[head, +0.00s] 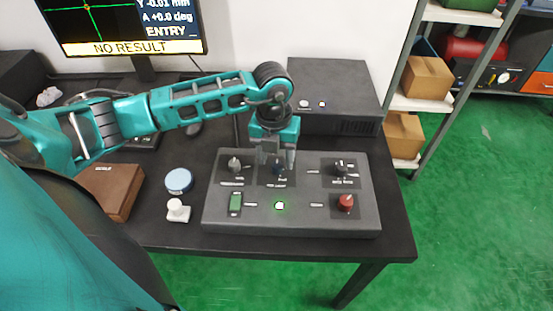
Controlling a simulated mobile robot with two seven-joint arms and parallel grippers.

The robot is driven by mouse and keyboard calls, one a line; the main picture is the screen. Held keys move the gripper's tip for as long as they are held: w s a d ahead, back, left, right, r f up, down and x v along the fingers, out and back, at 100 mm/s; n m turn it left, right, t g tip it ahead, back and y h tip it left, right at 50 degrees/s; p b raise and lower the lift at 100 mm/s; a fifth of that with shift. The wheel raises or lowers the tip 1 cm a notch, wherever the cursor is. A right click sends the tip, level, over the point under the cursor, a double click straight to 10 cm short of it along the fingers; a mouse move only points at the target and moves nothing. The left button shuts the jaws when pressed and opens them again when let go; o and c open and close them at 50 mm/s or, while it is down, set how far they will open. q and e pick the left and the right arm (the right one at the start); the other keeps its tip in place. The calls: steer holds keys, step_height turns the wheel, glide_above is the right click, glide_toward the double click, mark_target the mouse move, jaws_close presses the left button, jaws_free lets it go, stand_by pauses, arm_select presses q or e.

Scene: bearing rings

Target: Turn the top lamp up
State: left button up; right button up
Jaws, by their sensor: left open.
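A grey control panel (300,222) lies on the dark table. Small labels sit by the controls; I cannot read which one is the top lamp. My left gripper (277,162) points down over the middle knob, its open fingers on either side of it. I cannot tell whether they touch it. My right gripper is not in view.
A monitor (125,25) reading "NO RESULT" stands at the back left. A dark box (332,88) stands behind the panel. A brown box (112,190), a blue round tin (179,181) and a white stamp-like piece (178,211) lie left of the panel. A shelf (415,105) stands right.

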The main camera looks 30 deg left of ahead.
arm_select(q)
steer(key=shift+f, duration=0.65)
jaws_close()
